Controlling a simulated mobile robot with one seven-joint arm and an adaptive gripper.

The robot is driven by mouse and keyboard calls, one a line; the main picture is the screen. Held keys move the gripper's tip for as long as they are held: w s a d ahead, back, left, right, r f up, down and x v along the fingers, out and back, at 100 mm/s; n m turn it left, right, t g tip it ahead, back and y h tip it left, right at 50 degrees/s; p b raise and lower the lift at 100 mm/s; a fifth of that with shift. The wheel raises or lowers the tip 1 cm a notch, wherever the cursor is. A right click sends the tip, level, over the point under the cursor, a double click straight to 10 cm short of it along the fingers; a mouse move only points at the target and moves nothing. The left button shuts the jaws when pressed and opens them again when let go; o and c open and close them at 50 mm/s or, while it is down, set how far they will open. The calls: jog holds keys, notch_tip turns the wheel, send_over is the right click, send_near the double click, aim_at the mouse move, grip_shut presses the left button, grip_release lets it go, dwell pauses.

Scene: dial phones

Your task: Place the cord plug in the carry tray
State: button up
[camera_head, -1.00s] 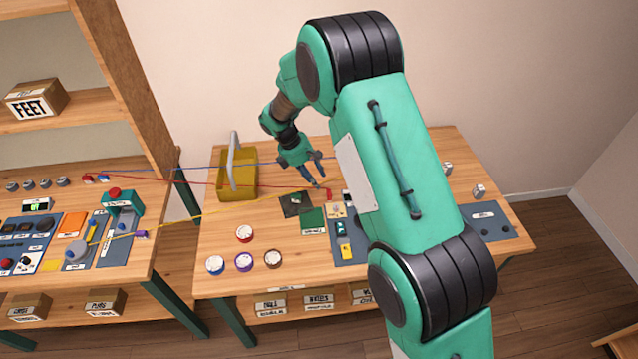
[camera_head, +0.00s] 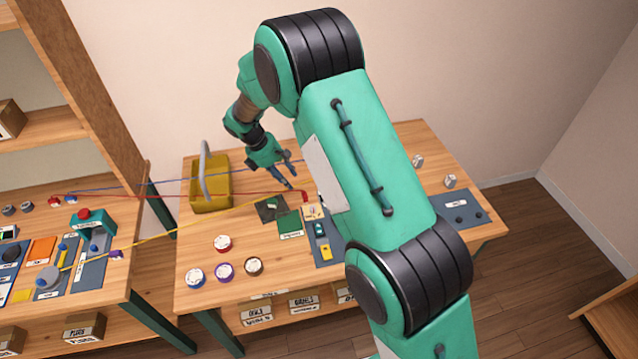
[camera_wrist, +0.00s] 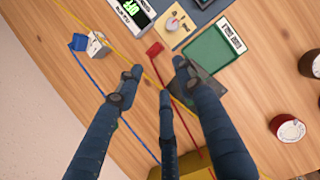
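A red cord plug (camera_head: 305,196) lies on the right table at the end of a red cord. It also shows in the wrist view (camera_wrist: 154,48), just beyond my fingertips. A blue plug (camera_wrist: 78,42) lies left of it beside a small white block. A yellow cord (camera_wrist: 135,60) crosses the wrist view under my fingers; its end is not clear. The yellow handled carry tray (camera_head: 211,207) stands at the table's back left; its edge shows at the bottom of the wrist view (camera_wrist: 182,173). My gripper (camera_head: 290,177) has its fingers spread and empty above the table, between tray and red plug.
A green shallow tray (camera_head: 290,224) and a dark pad (camera_head: 272,208) lie near the plug. Several round lidded pots (camera_head: 223,243) stand at the front left. Cords stretch across the gap to the left table. My arm hides part of the right table.

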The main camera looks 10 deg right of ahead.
jog(key=s+d+r+m+t+y, duration=0.1)
jog(key=s+d+r+m, duration=0.2)
jog(key=s+r, duration=0.45)
jog(key=s+d+r+m+y, duration=0.1)
jog(key=s+d+r+m, duration=0.25)
jog(key=r, duration=0.65)
jog(key=s+d+r+m+t, duration=0.1)
jog(key=s+d+r+m, duration=0.1)
jog(key=s+r, duration=0.55)
jog(key=s+d+r+m+t, duration=0.1)
jog(key=s+r+m, duration=0.2)
jog(key=s, duration=0.5)
jog(key=s+d+r+m+t+y, duration=0.1)
jog(key=s+r+m, duration=0.2)
jog(key=s, duration=0.6)
jog(key=s+d+r+m+t+y, duration=0.1)
jog(key=s+d+r+m, duration=0.1)
jog(key=s, duration=0.7)
jog(key=shift+r+m+t, duration=0.3)
jog(key=shift+r+m, duration=0.35)
jog(key=shift+m, duration=0.2)
